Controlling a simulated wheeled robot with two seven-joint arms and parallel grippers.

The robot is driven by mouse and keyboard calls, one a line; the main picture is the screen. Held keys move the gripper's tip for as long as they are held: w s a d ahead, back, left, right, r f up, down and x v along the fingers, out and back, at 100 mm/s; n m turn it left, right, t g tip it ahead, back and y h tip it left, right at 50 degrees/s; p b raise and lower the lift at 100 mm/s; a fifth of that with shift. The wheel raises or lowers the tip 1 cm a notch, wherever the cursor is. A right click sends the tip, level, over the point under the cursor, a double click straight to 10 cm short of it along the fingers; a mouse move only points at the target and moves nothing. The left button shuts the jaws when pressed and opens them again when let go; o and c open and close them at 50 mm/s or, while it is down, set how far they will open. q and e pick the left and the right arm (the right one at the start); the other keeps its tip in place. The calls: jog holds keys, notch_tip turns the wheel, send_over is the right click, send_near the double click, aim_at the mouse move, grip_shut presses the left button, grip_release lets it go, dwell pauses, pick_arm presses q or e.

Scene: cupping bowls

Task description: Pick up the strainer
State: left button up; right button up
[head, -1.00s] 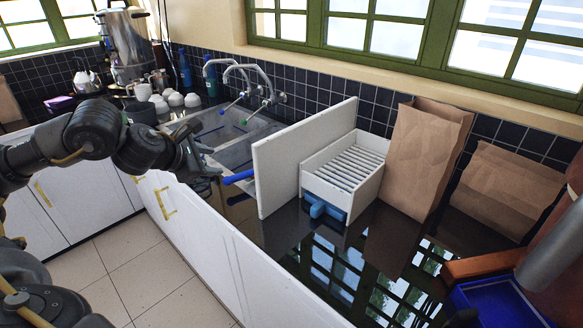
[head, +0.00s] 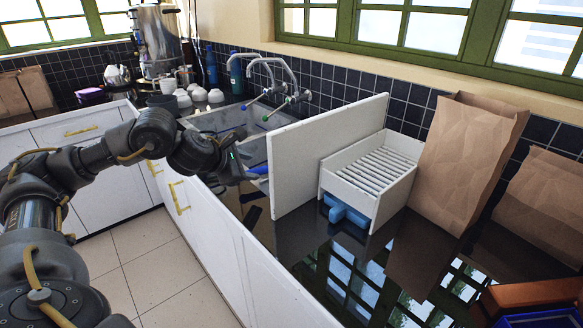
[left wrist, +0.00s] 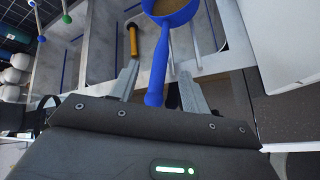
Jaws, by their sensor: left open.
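The blue strainer (left wrist: 166,14) shows in the left wrist view, with its round bowl cut off at the top and its handle (left wrist: 157,75) pointing down toward my gripper. My left gripper (left wrist: 160,82) is open, with one finger on each side of the handle and gaps visible. I cannot tell whether the fingers are level with the handle. In the head view the left gripper (head: 246,173) is at the sink's near edge, and only a bit of the blue strainer (head: 259,170) shows beside it. My right gripper is not in view.
A white upright panel (head: 325,150) stands just right of the strainer. Beyond it are a white slatted rack (head: 372,172) and paper bags (head: 468,160). The sink (head: 222,121) has two taps behind it. A yellow-handled tool (left wrist: 133,40) lies near the strainer. White cups (head: 199,94) stand at the back.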

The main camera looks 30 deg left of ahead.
aim_at(261, 169)
pick_arm(q)
jog(key=shift+w+f, duration=0.4)
jog(key=shift+w, duration=0.1)
jog(key=x, duration=0.4)
jog(key=shift+f+p, duration=0.1)
jog(key=shift+p, duration=0.2)
jog(key=shift+w+f, duration=0.25)
jog(key=shift+w, duration=0.1)
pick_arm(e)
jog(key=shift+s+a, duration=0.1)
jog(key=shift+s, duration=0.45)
pick_arm(q)
jog(key=c, duration=0.9)
grip_shut()
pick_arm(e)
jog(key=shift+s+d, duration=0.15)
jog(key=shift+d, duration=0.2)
